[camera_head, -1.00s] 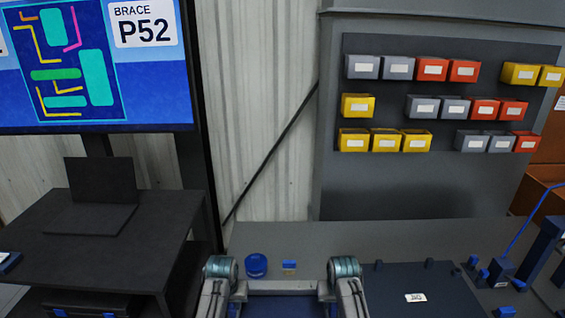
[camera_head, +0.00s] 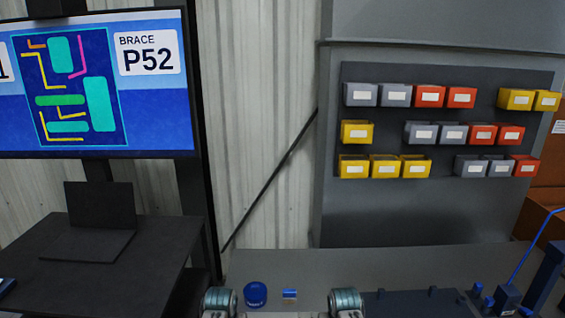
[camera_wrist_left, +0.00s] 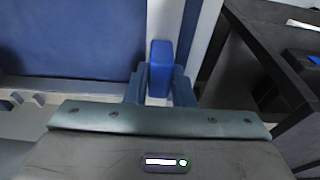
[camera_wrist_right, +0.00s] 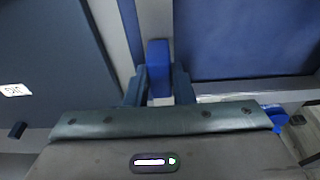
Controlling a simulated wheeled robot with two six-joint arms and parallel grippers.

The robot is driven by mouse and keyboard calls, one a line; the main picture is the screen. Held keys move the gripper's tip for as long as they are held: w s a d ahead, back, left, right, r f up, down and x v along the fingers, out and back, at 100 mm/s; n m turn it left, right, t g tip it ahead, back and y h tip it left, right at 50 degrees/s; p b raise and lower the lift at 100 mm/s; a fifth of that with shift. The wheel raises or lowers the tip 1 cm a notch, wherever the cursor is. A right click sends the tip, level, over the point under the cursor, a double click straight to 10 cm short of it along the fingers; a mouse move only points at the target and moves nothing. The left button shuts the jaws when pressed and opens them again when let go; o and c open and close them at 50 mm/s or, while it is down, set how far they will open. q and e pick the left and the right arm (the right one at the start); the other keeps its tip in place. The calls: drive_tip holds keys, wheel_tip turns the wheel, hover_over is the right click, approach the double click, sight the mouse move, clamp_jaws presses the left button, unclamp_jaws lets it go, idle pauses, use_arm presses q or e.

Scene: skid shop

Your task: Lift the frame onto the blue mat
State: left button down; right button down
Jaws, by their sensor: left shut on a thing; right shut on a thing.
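My left gripper (camera_wrist_left: 160,80) is shut on a blue upright grip on the frame (camera_wrist_left: 166,20), whose pale side bar shows in the left wrist view. My right gripper (camera_wrist_right: 158,80) is shut on a matching blue grip on the frame's other side bar (camera_wrist_right: 155,18). Blue surface, apparently the blue mat (camera_wrist_left: 75,40), shows inside the frame, and it also shows in the right wrist view (camera_wrist_right: 250,40). Narrow blue strips show outside both side bars. I cannot tell whether the frame touches the mat. The head view shows only parts of my arms at its bottom edge.
A blue round container (camera_head: 255,294) and a small blue box (camera_head: 290,294) stand on the bench behind. A dark panel with a white label (camera_wrist_right: 16,90) lies beside the frame, near my right gripper. A dark table with a laptop (camera_head: 100,215) stands at left.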

use_arm(q)
drive_tip(key=shift+f, duration=0.45)
use_arm(e)
drive_tip(key=shift+f, duration=0.45)
drive_tip(key=c, duration=1.2)
unclamp_jaws()
drive_tip(key=shift+o, duration=0.4)
use_arm(q)
drive_tip(key=c, duration=1.2)
unclamp_jaws()
drive_tip(key=shift+o, duration=0.2)
drive_tip(key=shift+o, duration=0.2)
drive_tip(key=shift+r, duration=0.1)
use_arm(e)
drive_tip(key=shift+r, duration=0.1)
